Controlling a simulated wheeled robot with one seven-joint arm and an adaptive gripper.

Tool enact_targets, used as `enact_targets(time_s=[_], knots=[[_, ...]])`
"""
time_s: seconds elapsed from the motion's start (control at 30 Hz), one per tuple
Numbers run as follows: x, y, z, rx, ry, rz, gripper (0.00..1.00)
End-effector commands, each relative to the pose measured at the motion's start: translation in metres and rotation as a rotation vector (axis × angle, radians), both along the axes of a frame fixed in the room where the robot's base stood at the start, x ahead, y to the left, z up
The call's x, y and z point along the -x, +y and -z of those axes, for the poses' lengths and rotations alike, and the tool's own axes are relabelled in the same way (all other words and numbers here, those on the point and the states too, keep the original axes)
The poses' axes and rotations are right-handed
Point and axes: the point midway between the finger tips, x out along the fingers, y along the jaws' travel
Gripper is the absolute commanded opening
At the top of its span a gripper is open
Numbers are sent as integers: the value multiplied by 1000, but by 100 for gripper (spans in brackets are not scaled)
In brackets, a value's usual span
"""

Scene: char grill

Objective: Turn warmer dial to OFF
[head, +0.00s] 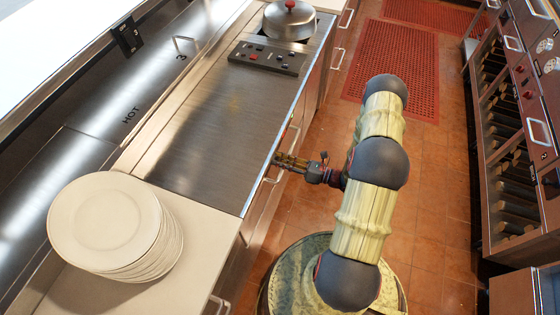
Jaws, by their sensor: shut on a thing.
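My gripper (281,159) is at the front edge of the steel warmer counter (205,150), pointing left into its front face. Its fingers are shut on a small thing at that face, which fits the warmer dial. The dial itself is hidden by the fingers and the counter edge, so its setting cannot be read. The word HOT is printed on the panel at the back left.
A stack of white plates (105,222) stands at the near left. A black control panel (267,57) and a lidded pot (290,20) are at the far end. Drawer handles stick out below the edge. A shelved unit (510,140) stands right, with open tiled floor between.

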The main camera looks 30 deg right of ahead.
Motion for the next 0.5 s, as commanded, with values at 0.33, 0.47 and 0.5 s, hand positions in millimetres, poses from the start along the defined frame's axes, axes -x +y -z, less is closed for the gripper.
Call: enact_targets(time_s=[0.33,0.47,0.5], knots=[[0,-1,1,83,-64,1,1],[-1,-1,1,159,-123,1,1],[-1,-1,2,186,-144,0,1]])
